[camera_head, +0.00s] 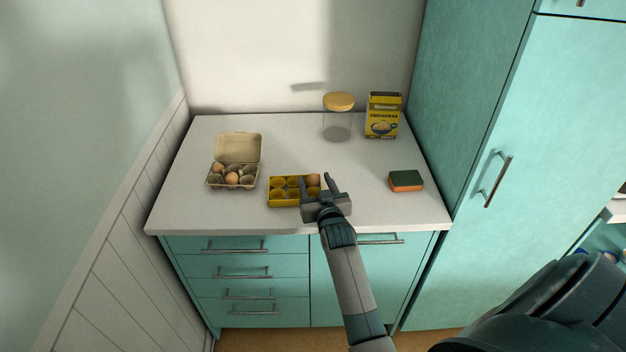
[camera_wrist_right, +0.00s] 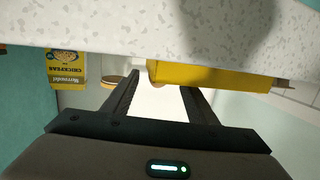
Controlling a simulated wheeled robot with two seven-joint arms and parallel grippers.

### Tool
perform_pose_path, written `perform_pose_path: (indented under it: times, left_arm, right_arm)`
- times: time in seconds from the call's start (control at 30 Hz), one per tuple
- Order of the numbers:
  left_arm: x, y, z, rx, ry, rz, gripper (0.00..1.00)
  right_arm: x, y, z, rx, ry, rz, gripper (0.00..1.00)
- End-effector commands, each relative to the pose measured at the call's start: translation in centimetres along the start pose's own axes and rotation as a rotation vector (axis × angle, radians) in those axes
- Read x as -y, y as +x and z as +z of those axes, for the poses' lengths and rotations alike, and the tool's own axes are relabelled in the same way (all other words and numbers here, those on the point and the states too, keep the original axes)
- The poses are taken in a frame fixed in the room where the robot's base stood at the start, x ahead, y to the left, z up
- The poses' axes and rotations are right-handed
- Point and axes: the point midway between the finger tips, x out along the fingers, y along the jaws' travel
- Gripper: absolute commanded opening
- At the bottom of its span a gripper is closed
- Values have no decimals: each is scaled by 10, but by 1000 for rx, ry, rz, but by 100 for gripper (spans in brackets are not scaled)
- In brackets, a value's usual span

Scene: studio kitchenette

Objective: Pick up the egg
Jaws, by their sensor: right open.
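A brown egg (camera_head: 313,181) shows at the right end of a yellow tray with round compartments (camera_head: 283,203), on the front part of the counter. An open grey carton (camera_head: 239,147) to the left holds several brown and pale eggs. My right gripper (camera_head: 315,178) is open over the right end of the tray, its fingers on either side of the egg in this view. In the right wrist view, a small part of the egg (camera_wrist_right: 154,76) shows beside the yellow tray (camera_wrist_right: 215,77), beyond the open, empty fingers. Contact cannot be told. My left gripper is not in view.
A glass jar with a tan lid (camera_head: 339,102) and a yellow chickpea box (camera_head: 383,117) stand at the back right. A green and orange sponge (camera_head: 406,181) lies at the right. A tall teal cabinet (camera_head: 490,120) borders the counter's right side. The counter's middle is clear.

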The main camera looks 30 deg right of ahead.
Motion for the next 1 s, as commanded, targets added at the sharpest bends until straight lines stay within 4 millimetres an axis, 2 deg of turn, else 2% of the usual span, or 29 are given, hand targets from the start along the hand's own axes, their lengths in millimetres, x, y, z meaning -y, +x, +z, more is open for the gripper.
perform_pose_path:
  times: [0.37,0.4,0.57,1.0]
  left_arm:
    - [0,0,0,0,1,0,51]
    - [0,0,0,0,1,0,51]
    - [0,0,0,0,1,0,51]
    - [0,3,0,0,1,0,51]
  right_arm:
    - [0,0,0,0,0,0,52]
    - [0,0,0,0,0,0,48]
    - [0,0,0,0,0,0,9]
    - [0,-1,-5,-3,0,0,8]
